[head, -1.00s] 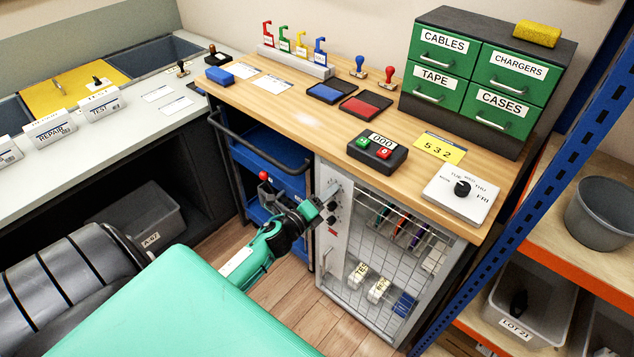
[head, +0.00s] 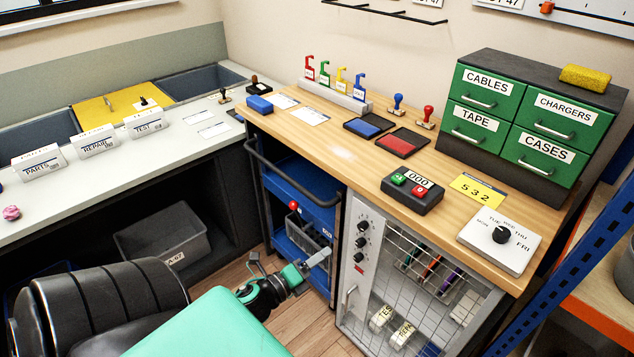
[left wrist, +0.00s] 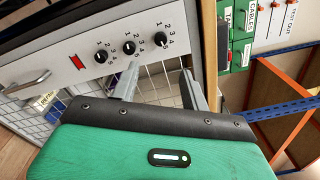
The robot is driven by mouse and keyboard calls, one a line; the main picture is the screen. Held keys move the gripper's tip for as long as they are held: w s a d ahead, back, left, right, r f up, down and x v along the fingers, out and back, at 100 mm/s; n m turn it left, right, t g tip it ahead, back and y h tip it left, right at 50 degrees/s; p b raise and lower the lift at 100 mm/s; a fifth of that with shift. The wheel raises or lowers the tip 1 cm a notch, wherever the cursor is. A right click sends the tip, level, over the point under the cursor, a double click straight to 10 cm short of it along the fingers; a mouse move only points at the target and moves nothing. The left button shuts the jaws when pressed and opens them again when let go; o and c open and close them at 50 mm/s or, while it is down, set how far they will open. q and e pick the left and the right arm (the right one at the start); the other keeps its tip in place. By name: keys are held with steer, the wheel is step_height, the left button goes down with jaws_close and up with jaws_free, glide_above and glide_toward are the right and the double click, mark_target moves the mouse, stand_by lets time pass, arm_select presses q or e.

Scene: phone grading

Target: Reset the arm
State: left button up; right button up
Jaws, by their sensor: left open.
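My left gripper (head: 288,264) shows low in the middle of the head view, in front of the blue cart and left of the grey knob panel (head: 362,235). Its two fingers are spread with nothing between them. In the left wrist view the open fingers (left wrist: 162,88) point toward the knob panel, with three black knobs (left wrist: 131,47) and a red indicator (left wrist: 77,62) beyond them. The fingers look apart from the panel. My right gripper is not in view.
The wooden bench (head: 345,160) carries ink pads, stamps, a button box (head: 412,193), a dial (head: 500,235) and green drawers (head: 535,122). A blue cart (head: 290,185) and a wire-fronted cabinet (head: 410,290) stand below. A blue rack post (head: 565,290) is at right.

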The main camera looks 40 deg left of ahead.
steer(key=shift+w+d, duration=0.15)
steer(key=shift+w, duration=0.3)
arm_select(q)
steer(key=s+d+f+n+g+y+p, duration=0.1)
steer(key=s+f+n+g, duration=0.2)
steer(key=f, duration=0.7)
steer(key=s+f+n+g+y+p, duration=0.1)
steer(key=s+f+n+g+p, duration=0.15)
steer(key=f+n, duration=0.45)
steer(key=s+d+f+n+g+y, duration=0.1)
steer(key=s+f+n+g, duration=0.15)
steer(key=f, duration=0.95)
steer(key=s+d+f+n+g+p, duration=0.1)
steer(key=s+d+f+n+g, duration=0.2)
steer(key=s+f, duration=0.3)
steer(key=s+d+f+n+g+p, duration=0.1)
steer(key=s+d+f+n+g, duration=0.2)
steer(key=s, duration=1)
steer(key=s+d+f+n+g+h+p, duration=0.1)
steer(key=s+d+f+n+g, duration=0.2)
steer(key=s+f, duration=0.6)
steer(key=shift+s+d+p, duration=0.25)
steer(key=shift+s+p, duration=0.05)
steer(key=shift+s, duration=0.25)
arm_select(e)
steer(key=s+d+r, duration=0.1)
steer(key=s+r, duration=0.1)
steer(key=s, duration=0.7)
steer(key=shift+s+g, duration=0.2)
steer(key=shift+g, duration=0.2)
